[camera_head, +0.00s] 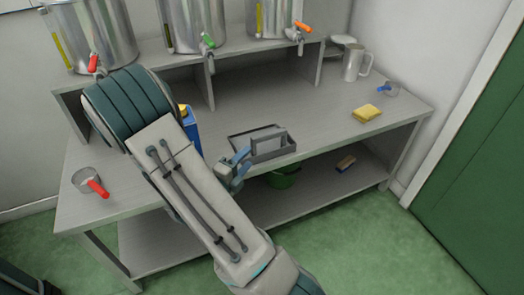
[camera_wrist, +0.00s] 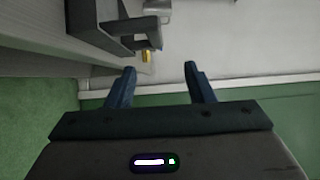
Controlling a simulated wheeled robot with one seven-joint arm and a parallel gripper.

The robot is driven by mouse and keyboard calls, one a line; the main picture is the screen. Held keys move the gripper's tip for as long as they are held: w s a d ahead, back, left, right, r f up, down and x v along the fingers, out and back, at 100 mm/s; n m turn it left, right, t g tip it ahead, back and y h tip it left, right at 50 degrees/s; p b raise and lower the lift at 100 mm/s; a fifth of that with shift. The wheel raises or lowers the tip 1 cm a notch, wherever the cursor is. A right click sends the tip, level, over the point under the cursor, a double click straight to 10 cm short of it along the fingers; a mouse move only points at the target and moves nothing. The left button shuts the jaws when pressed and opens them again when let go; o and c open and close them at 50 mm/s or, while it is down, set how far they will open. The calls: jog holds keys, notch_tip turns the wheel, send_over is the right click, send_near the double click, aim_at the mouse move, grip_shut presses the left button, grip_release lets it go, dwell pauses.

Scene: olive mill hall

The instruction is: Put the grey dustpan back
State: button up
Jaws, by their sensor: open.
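A grey, shallow, open-topped object with a raised part on it, which looks like the grey dustpan (camera_head: 273,153), lies on the metal bench top near its front edge. In the wrist view a grey shape that appears to be it (camera_wrist: 120,27) is at upper left, beyond my left finger. My gripper (camera_head: 236,168) is at the bench's front edge, just left of the dustpan in the head view. In the wrist view my gripper (camera_wrist: 160,68) has its two blue fingers apart with nothing between them. Whether a finger touches the dustpan cannot be told.
The bench (camera_head: 325,125) holds a yellow sponge (camera_head: 367,113), a metal jug (camera_head: 354,64), a red-handled cup (camera_head: 88,182) and a blue container (camera_head: 192,130) partly behind my arm. Steel tanks (camera_head: 196,25) stand on the raised shelf. A green bucket (camera_head: 284,178) and a brush (camera_head: 345,163) are below.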

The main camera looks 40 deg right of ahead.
aim_at(268, 138)
jog(key=b+x, duration=0.1)
jog(key=x, duration=0.7)
jog(key=shift+w+d+f, duration=0.15)
jog(key=shift+d, duration=0.05)
jog(key=x, duration=0.1)
jog(key=b+x, duration=0.1)
jog(key=x, duration=0.2)
jog(key=shift+d+f+b, duration=0.1)
jog(key=shift+f+b, duration=0.25)
jog(key=shift+w+d, duration=0.15)
jog(key=shift+d, duration=0.3)
jog(key=shift+r, duration=0.1)
grip_shut()
